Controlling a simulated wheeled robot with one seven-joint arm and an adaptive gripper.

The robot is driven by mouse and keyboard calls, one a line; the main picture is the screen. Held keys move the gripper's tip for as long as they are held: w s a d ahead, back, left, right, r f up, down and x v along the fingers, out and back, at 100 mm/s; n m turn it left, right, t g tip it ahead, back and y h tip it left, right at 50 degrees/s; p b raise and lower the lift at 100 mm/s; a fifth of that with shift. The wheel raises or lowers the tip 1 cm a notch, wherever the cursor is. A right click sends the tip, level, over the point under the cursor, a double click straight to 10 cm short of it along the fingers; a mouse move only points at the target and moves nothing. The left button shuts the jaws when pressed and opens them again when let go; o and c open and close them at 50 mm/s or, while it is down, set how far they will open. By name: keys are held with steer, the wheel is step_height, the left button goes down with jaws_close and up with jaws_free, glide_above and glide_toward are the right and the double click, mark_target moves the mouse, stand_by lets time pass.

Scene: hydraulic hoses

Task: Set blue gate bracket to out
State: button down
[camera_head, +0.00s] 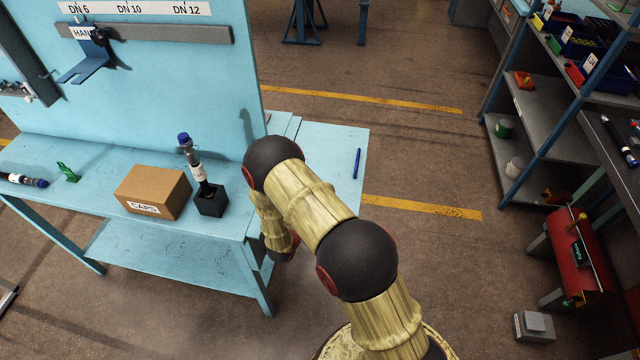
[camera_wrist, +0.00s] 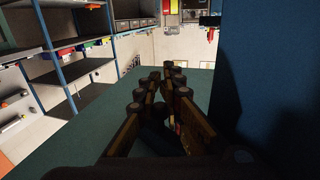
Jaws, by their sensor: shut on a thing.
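A blue bracket (camera_head: 86,62) with a dark round part at its top hangs on the grey rail (camera_head: 150,33) of the light blue back panel, at the upper left of the head view. It is well apart from my arm. I cannot tell its setting. My gripper (camera_wrist: 167,76) shows in the wrist view with its two fingers close together over a green-blue surface (camera_wrist: 195,82). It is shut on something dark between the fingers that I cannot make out. In the head view my gripper is hidden behind my own arm.
On the blue bench (camera_head: 325,160) stand a brown CAPS box (camera_head: 152,190) and a hose end in a black holder (camera_head: 210,200). A blue pen-like item (camera_head: 357,163) lies right. A dark blue panel (camera_wrist: 265,80) rises close right of my gripper. Shelves (camera_head: 545,85) stand right.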

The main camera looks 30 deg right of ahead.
steer(key=c, duration=2.1)
jaws_free()
steer(key=shift+o, duration=0.2)
steer(key=v, duration=1.2)
steer(key=shift+s, duration=0.1)
steer(key=shift+c, duration=0.4)
